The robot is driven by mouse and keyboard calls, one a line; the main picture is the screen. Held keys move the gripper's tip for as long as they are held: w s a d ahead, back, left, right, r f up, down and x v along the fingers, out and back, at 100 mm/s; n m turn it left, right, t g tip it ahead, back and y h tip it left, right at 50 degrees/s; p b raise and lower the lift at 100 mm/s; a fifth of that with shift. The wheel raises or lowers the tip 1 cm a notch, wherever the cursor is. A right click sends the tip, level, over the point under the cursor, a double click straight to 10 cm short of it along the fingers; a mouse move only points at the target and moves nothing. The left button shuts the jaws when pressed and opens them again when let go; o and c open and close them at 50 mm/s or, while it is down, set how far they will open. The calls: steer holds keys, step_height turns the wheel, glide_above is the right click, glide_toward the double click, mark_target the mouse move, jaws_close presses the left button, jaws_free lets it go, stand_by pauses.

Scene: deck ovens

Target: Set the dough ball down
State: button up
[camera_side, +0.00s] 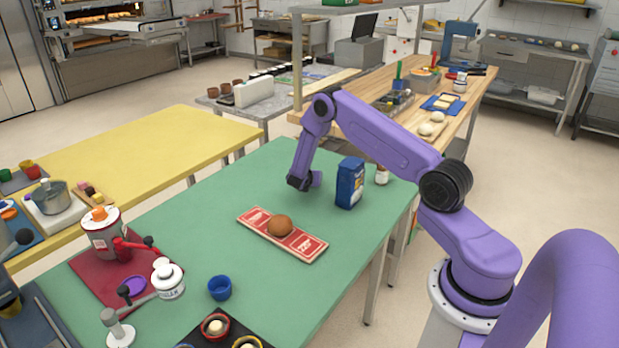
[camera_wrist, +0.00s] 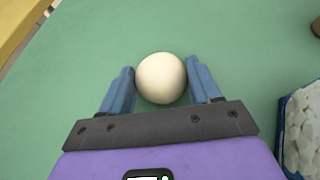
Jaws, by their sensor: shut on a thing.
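The pale cream dough ball (camera_wrist: 161,78) sits between the two blue fingers of my gripper (camera_wrist: 162,84) in the wrist view, with green table surface behind it. My gripper is shut on it. In the side view my gripper (camera_side: 304,183) points down low over the far part of the green table (camera_side: 190,215), left of a blue box. The dough ball is not visible in the side view, and I cannot tell whether it touches the table.
The blue box (camera_side: 350,183) stands close to the right of my gripper; a package with white pieces (camera_wrist: 302,130) shows at the right in the wrist view. A brown ball (camera_side: 280,225) lies on a red board (camera_side: 309,247) nearer the camera. Green surface left of my gripper is clear.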

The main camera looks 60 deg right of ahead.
steer(key=shift+f, duration=0.2)
steer(key=shift+f, duration=0.1)
steer(key=o, duration=1.1)
